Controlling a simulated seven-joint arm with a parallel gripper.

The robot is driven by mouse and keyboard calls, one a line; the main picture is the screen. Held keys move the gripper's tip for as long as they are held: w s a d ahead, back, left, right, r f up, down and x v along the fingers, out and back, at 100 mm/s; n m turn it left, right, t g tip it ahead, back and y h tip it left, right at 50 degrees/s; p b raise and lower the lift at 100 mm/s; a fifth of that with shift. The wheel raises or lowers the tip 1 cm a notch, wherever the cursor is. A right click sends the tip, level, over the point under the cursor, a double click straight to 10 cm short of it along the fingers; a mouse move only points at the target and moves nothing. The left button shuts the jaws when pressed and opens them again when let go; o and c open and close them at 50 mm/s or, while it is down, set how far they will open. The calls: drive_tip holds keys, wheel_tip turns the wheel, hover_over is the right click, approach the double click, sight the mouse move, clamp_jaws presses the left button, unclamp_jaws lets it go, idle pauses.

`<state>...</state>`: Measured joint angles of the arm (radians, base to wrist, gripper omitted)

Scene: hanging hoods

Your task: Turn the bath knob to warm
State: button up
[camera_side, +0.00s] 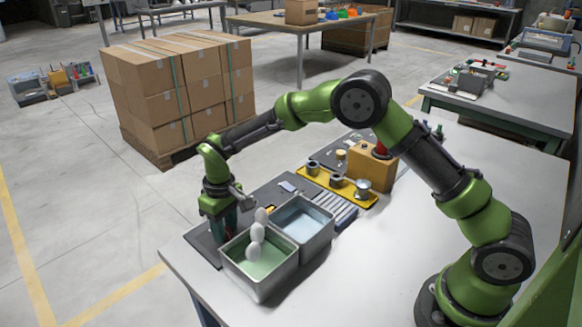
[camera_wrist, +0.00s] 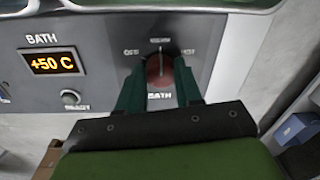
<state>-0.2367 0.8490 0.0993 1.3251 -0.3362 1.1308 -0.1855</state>
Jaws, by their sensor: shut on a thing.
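The bath knob (camera_wrist: 160,69) is a round red knob on a grey panel (camera_wrist: 105,55) in the wrist view. Its pale pointer line stands about upright, toward the blurred label at the top, between the off label at left and the hot label at right. A bath label is below it. My gripper (camera_wrist: 160,78) is shut on the knob, one green finger on each side. A display (camera_wrist: 53,63) reads +50 C in orange. In the side view my gripper (camera_side: 224,238) points down at the table's left end; the knob is hidden there.
A metal tank with green contents (camera_side: 262,291) and white rounded things over it stands close beside my gripper. A tank with pale blue contents (camera_side: 322,250) adjoins it. Behind are a yellow tray (camera_side: 352,198) with small cups and a tan block (camera_side: 372,168).

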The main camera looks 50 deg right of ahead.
sight(227, 228)
drive_tip(key=o, duration=1)
drive_tip(key=shift+o, duration=0.2)
wheel_tip(227, 228, up, 17)
drive_tip(key=shift+d, duration=0.4)
drive_tip(key=shift+w, duration=0.15)
drive_tip(key=s+d+r+m+t, duration=0.2)
drive_tip(key=s+d, duration=0.2)
drive_tip(key=s, duration=0.4)
drive_tip(key=s+d+r+m+t+y, duration=0.1)
drive_tip(key=s+d+m+t, duration=0.1)
drive_tip(key=s, duration=0.7)
drive_tip(key=s+d+r+m+t, duration=0.2)
drive_tip(key=s+d, duration=0.4)
drive_tip(key=s, duration=0.3)
drive_tip(key=shift+s+r+t, duration=0.25)
drive_tip(key=shift+r+t, duration=0.05)
drive_tip(key=shift+t, duration=0.4)
